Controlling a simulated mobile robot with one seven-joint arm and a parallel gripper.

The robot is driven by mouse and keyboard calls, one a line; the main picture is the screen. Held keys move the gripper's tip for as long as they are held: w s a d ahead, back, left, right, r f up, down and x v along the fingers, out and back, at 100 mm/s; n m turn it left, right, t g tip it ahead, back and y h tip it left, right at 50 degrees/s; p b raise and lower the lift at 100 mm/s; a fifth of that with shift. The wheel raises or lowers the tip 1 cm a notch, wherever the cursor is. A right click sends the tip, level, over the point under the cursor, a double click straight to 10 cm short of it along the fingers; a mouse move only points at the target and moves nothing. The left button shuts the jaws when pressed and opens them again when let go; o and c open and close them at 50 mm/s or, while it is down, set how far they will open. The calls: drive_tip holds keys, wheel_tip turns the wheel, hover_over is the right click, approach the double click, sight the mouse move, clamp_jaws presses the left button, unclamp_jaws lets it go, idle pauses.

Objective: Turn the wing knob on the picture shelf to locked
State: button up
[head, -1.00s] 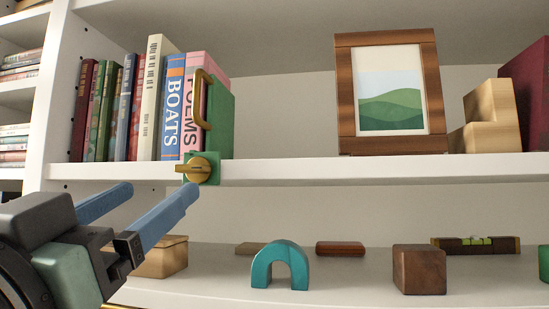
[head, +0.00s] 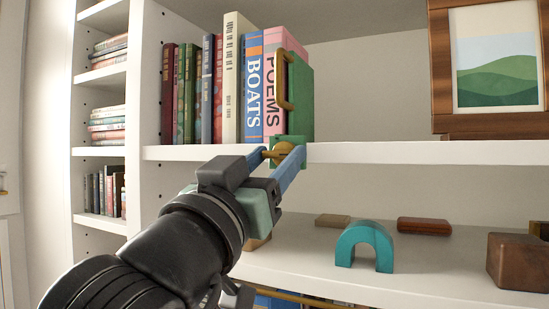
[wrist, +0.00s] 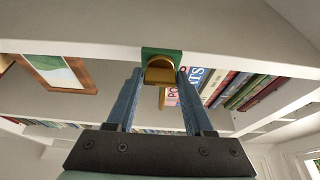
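The brass wing knob (head: 283,149) sits on a green plate (head: 296,141) on the front edge of the white picture shelf (head: 400,153). Its wing looks roughly level in the head view, partly hidden by my fingers. My gripper (head: 281,155) has its two blue fingers on either side of the knob. In the wrist view the knob (wrist: 160,72) is between the fingertips of my gripper (wrist: 160,77), below the green plate (wrist: 161,53). The fingers are apart, with a narrow gap showing beside the knob; I cannot tell whether either touches it.
Several books (head: 232,80) and a green block with a brass handle (head: 299,95) stand above the knob. A framed picture (head: 497,55) stands to the right. A teal arch (head: 365,245) and wooden blocks (head: 424,226) lie on the lower shelf.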

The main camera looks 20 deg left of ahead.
clamp_jaws()
drive_tip(key=shift+n, duration=0.6)
drive_tip(key=n+y, duration=0.1)
drive_tip(key=n+y+p, duration=0.1)
drive_tip(key=n, duration=0.1)
drive_tip(key=n+y, duration=0.1)
drive_tip(key=n, duration=0.1)
drive_tip(key=shift+d+r+y+p, duration=0.1)
drive_tip(key=shift+d+y+p, duration=0.2)
drive_tip(key=shift+p, duration=0.05)
drive_tip(key=n+y+p, duration=0.1)
drive_tip(key=n, duration=0.1)
drive_tip(key=n+g+y+p, duration=0.1)
drive_tip(key=n, duration=0.2)
drive_tip(key=shift+r+g, duration=0.1)
drive_tip(key=shift+g, duration=0.2)
drive_tip(key=n+g+p, duration=0.1)
drive_tip(key=n, duration=0.2)
drive_tip(key=n+g+y+p, duration=0.1)
drive_tip(key=n+p, duration=0.1)
drive_tip(key=n, duration=0.1)
drive_tip(key=shift+d+r+n+y+p, duration=0.1)
drive_tip(key=shift+n+y+p, duration=0.2)
drive_tip(key=shift+n, duration=0.1)
drive_tip(key=n+g+p, duration=0.2)
drive_tip(key=n, duration=0.2)
drive_tip(key=shift+n, duration=0.4)
